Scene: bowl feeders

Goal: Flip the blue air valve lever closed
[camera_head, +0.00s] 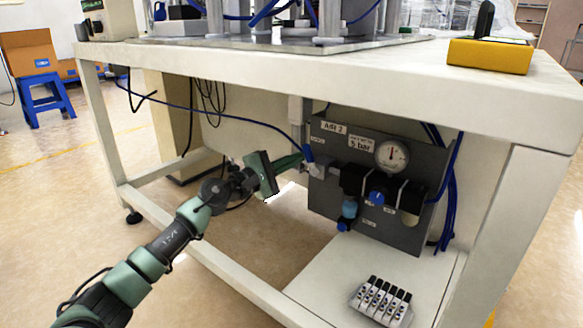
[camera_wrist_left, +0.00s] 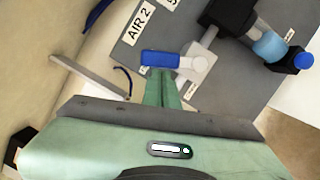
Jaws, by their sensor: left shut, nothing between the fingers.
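The blue air valve lever (camera_wrist_left: 160,59) points left from a pale valve body (camera_wrist_left: 197,66) on the grey panel in the left wrist view. In the head view the lever (camera_head: 308,153) is a small blue piece at the panel's left edge. My left gripper (camera_wrist_left: 161,74) is shut and empty. Its green fingertips are right at the lever, overlapping its lower edge in the wrist view; I cannot tell whether they touch. In the head view the left gripper (camera_head: 301,158) comes in from the left beside the lever. My right gripper is not in view.
The grey panel (camera_head: 325,200) carries a gauge (camera_head: 391,156), a blue knob (camera_head: 377,198) and an "AIR 2" label (camera_head: 334,127). It stands under a white workbench (camera_head: 300,72). A white lower shelf (camera_head: 340,262) holds a small valve block (camera_head: 381,300). Blue hoses hang nearby.

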